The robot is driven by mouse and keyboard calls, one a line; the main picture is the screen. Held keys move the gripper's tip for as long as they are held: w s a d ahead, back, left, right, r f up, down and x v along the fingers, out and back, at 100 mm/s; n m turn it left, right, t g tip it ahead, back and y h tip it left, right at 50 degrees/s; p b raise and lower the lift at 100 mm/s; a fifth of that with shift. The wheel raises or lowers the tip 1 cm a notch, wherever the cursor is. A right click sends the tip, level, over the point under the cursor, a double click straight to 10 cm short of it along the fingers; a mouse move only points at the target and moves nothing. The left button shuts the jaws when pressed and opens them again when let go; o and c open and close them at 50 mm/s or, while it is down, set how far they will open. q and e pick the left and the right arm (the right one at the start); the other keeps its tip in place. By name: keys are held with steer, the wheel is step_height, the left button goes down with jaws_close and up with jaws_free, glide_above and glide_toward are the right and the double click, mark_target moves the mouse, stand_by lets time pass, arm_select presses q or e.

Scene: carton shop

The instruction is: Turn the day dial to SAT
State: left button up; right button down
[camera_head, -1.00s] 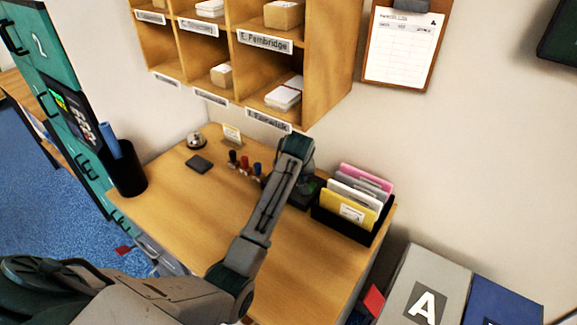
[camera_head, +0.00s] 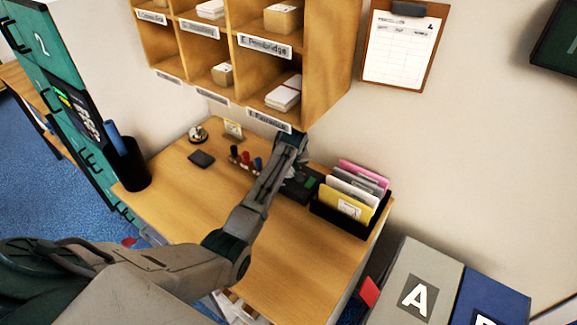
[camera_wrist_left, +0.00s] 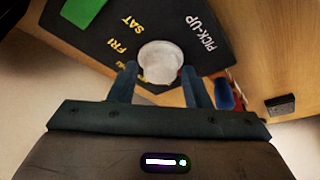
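The day dial (camera_wrist_left: 160,60) is a round whitish knob on a dark panel (camera_wrist_left: 100,45) in the left wrist view. I cannot make out a pointer on the knob. My left gripper (camera_wrist_left: 159,72) is open, its fingertips on either side of the knob with a narrow gap. In the head view the dark device (camera_head: 300,188) stands on the desk, and my left arm hides its dial. My right gripper is not in view.
A black file holder (camera_head: 340,220) with colored folders stands right of the device. Several stamps (camera_head: 246,160) stand to its left. Wooden pigeonholes (camera_head: 335,60) hang above. A black pen cup (camera_head: 130,165) stands at the desk's left edge; the desk front is clear.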

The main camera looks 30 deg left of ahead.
arm_select(q)
steer(key=c, duration=0.6)
